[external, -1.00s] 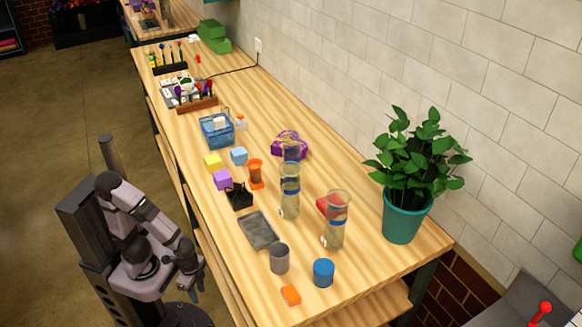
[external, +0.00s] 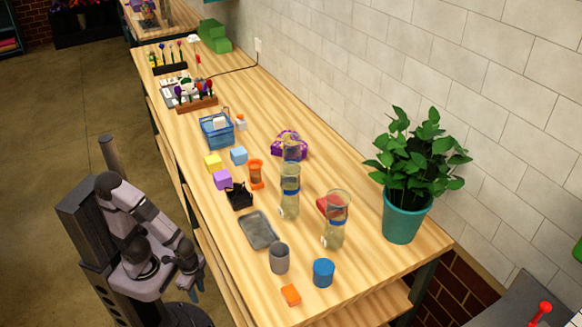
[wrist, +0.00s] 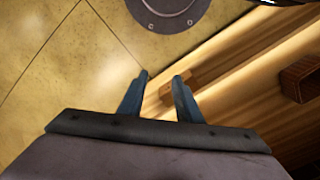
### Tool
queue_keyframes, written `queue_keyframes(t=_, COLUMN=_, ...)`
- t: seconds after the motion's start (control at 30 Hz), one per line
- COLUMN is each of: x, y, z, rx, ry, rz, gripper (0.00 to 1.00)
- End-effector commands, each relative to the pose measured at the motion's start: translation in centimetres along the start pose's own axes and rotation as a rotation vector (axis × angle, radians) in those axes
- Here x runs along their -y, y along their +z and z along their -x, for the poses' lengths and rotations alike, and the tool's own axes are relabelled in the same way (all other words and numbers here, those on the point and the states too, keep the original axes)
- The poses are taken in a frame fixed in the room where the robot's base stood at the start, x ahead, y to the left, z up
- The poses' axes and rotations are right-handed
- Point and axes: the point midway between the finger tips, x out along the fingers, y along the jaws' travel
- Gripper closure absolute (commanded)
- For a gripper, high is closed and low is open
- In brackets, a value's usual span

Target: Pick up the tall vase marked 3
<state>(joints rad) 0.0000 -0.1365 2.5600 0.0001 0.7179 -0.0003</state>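Two tall clear glass vases stand upright on the wooden bench in the external view: a left vase (external: 289,192) and a right vase (external: 334,228). I cannot read a 3 on either one. My gripper (external: 195,288) hangs low beside the bench's front edge, well away from both vases. In the wrist view my gripper (wrist: 159,78) has its two blue fingers apart with nothing between them. No vase shows in the wrist view.
A grey tray (external: 258,229), grey cup (external: 279,258), blue cylinder (external: 323,272) and orange block (external: 291,294) stand near the vases. An orange hourglass-shaped item (external: 256,174) and black holder (external: 239,196) are left of them. A potted plant (external: 406,218) stands right.

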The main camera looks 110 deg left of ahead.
Motion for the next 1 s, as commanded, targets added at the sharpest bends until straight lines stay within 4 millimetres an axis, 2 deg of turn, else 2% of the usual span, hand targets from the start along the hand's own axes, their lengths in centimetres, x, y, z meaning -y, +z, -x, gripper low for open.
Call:
queue_keyframes(t=0.23, x=0.0, y=0.0, z=0.0, rx=0.000, ry=0.000, rz=0.000, gripper=0.69)
queue_keyframes(t=0.27, x=0.0, y=0.0, z=0.0, rx=0.000, ry=0.000, rz=0.000, gripper=0.66)
queue_keyframes(t=0.4, x=0.0, y=0.0, z=0.0, rx=0.000, ry=0.000, rz=0.000, gripper=0.33)
queue_keyframes(t=0.43, x=0.0, y=0.0, z=0.0, rx=0.000, ry=0.000, rz=0.000, gripper=0.29)
queue_keyframes(t=0.77, x=-0.1, y=-0.2, z=0.4, rx=-0.003, ry=0.003, rz=0.013, gripper=0.29)
queue_keyframes(t=0.87, x=-0.3, y=-0.8, z=1.7, rx=-0.018, ry=0.018, rz=0.072, gripper=0.29)
queue_keyframes(t=0.97, x=-0.8, y=-2.2, z=4.5, rx=-0.046, ry=0.055, rz=0.199, gripper=0.29)
queue_keyframes(t=1.0, x=-1.1, y=-3.0, z=5.9, rx=-0.060, ry=0.077, rz=0.269, gripper=0.29)
